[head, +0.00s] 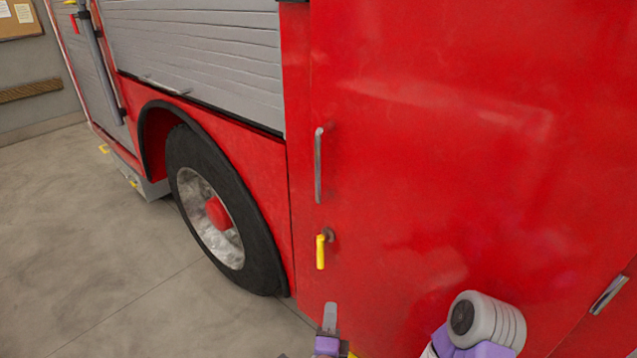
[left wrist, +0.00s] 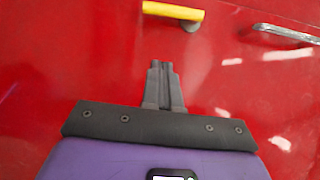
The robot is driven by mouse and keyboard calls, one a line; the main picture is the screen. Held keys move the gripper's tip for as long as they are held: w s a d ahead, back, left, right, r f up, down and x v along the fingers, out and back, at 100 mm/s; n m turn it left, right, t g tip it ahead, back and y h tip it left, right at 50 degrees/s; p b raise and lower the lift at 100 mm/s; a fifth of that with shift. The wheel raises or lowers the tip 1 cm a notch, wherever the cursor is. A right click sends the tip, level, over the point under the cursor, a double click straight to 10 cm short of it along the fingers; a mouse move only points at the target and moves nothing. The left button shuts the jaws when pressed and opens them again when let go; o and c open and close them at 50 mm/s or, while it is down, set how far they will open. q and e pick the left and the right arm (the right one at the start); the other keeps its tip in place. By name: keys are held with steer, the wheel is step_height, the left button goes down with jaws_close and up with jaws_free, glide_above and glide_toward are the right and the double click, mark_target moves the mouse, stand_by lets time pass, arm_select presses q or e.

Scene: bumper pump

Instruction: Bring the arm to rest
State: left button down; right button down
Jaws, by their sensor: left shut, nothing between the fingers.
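My left gripper (head: 330,318) shows at the bottom of the head view, its grey fingers pointing up in front of the red truck panel. In the left wrist view the gripper's fingers (left wrist: 162,70) are together with nothing between them. A yellow lever (head: 320,252) on a dark pivot sits on the red panel above the gripper. It also shows in the left wrist view (left wrist: 172,11), beyond the fingertips and apart from them. In the head view the lever hangs straight down. A grey and purple arm part of mine (head: 487,320) shows at the bottom right. My right gripper is not in view.
A vertical metal handle (head: 318,165) is mounted above the lever. The red truck body (head: 450,150) fills the right side. A large black wheel (head: 215,210) is at the left, below a grey roller shutter (head: 200,50). The concrete floor (head: 90,250) at the left is clear.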

arm_select(q)
steer(key=s+a+f+n+g+y, duration=0.1)
steer(key=a+f+n+g, duration=0.35)
steer(key=f, duration=0.55)
steer(key=s+a+f+n+g+y, duration=0.1)
steer(key=s+a+f+n+g, duration=0.1)
steer(key=a+f+n+g, duration=0.5)
steer(key=s+a+f+n+g+h, duration=0.2)
steer(key=s+f+n+g, duration=0.4)
steer(key=s+f+n, duration=0.5)
steer(key=shift+s+a+f+h, duration=0.25)
steer(key=shift+s+f+h, duration=0.35)
steer(key=shift+s, duration=1.9)
steer(key=shift+r+n, duration=0.1)
steer(key=shift+n, duration=0.15)
